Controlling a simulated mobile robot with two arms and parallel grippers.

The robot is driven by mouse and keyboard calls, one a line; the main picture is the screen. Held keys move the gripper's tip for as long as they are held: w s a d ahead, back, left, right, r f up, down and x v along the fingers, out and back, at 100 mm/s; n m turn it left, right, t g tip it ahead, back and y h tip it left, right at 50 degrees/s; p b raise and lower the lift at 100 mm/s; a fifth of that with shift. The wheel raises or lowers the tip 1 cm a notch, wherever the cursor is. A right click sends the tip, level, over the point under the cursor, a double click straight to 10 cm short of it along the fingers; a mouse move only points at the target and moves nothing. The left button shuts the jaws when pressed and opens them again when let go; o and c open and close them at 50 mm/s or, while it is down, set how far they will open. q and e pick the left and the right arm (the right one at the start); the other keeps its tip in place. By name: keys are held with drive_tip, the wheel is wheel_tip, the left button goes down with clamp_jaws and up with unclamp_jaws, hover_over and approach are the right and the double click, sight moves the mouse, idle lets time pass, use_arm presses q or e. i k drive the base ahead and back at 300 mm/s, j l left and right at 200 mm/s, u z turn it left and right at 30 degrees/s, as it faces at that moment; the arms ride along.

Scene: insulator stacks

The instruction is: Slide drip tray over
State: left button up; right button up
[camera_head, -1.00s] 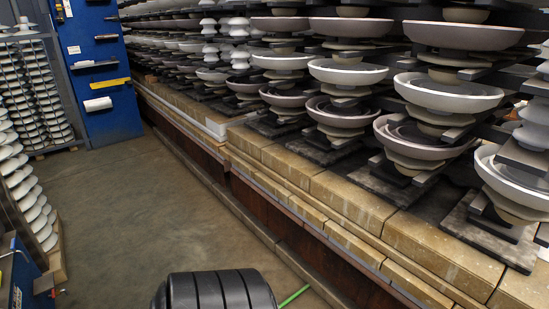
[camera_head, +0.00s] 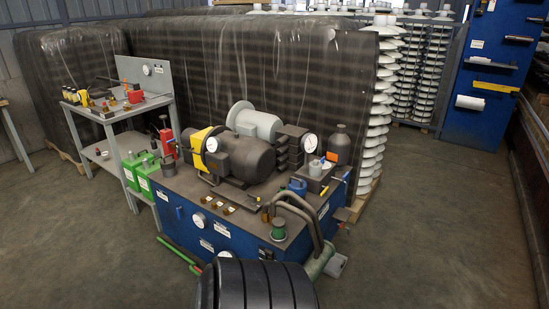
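I cannot make out a drip tray in this view. A blue hydraulic unit (camera_head: 208,234) with a dark top stands on the floor in the middle. On it sit a dark motor (camera_head: 240,158), a yellow coupling guard (camera_head: 203,141), gauges and bent pipes (camera_head: 298,211). Thin green bars (camera_head: 178,254) lie low at its front left; what they belong to is hidden. The floor under the unit is hidden. Neither of my grippers is in view.
A grey workbench (camera_head: 120,113) with tools stands at the left, with green cans (camera_head: 140,170) beside the unit. Wrapped pallets (camera_head: 310,65) and insulator stacks (camera_head: 412,70) stand behind. A blue cabinet (camera_head: 492,90) is at the back right. The floor (camera_head: 435,220) at the right is clear.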

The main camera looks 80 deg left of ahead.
sight(335, 266)
drive_tip(key=u, duration=2)
drive_tip(key=i+l+u, duration=0.3)
drive_tip(key=i+l, duration=0.7)
drive_tip(key=i, duration=0.1)
